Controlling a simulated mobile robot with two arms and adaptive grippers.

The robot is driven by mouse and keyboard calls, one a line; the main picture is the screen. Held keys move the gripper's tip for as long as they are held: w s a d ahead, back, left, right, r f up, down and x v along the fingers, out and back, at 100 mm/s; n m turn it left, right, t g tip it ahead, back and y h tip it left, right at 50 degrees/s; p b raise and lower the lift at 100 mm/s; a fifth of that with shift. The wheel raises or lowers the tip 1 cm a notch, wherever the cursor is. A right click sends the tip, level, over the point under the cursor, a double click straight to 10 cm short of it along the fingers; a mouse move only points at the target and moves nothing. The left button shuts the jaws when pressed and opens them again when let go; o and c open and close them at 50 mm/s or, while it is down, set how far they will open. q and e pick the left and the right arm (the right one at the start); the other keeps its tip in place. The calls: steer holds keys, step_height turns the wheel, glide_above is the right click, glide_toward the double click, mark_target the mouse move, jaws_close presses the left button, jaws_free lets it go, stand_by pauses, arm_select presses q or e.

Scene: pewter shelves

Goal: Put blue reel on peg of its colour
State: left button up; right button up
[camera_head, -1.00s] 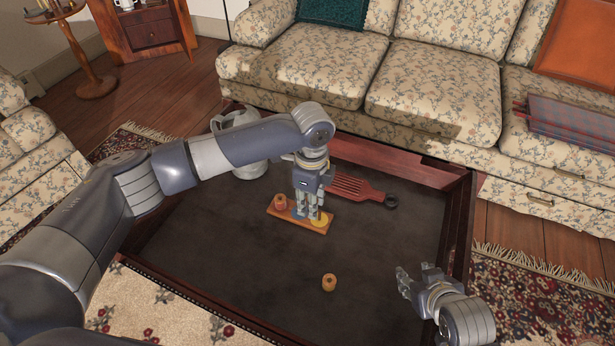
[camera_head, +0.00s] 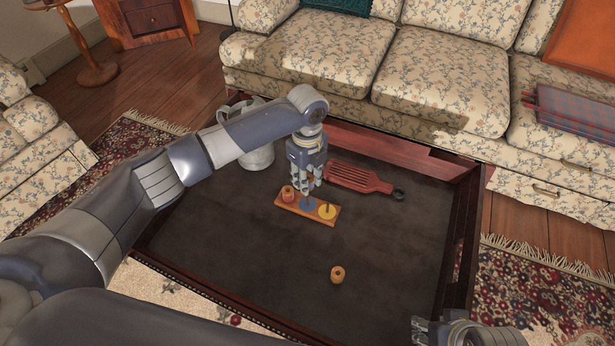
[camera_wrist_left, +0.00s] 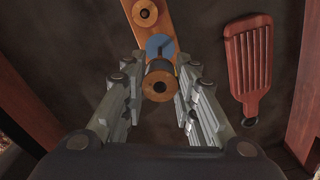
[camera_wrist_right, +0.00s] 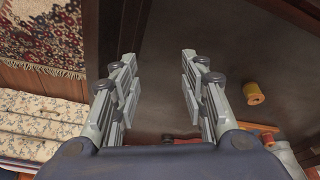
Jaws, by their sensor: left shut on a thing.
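My left gripper (camera_head: 308,188) is shut on a reel, which shows between its fingers in the left wrist view (camera_wrist_left: 158,87). The reel has wooden ends and a dark middle; its colour is hard to tell. The gripper is just above the orange peg board (camera_head: 284,207). The blue disc (camera_wrist_left: 160,45) in the middle of the board also shows in the head view (camera_head: 309,204), and the held reel appears beside or above it, apart from it as far as I can tell. My right gripper (camera_wrist_right: 159,75) is open and empty; the head view shows it only partly, at the bottom edge.
A reddish reel (camera_head: 288,193) stands at the board's left end; a yellow disc with a peg (camera_head: 327,211) is at the right. An orange-yellow reel (camera_head: 337,274) stands loose on the dark tray table (camera_head: 400,240).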

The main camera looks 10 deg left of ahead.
arm_select(q)
steer(key=shift+m+p, duration=0.3)
arm_select(e)
steer(key=shift+x, duration=1.1)
arm_select(q)
steer(key=shift+f, duration=0.4)
arm_select(e)
steer(key=shift+f, duration=0.25)
arm_select(q)
steer(key=shift+f, duration=0.25)
arm_select(e)
steer(key=shift+s+r, duration=0.1)
steer(key=shift+r, duration=0.15)
arm_select(q)
steer(key=shift+f+b, duration=0.35)
steer(key=shift+f, duration=1.3)
arm_select(e)
steer(key=v, duration=0.2)
steer(key=shift+s+r, duration=0.15)
steer(key=shift+r, duration=0.15)
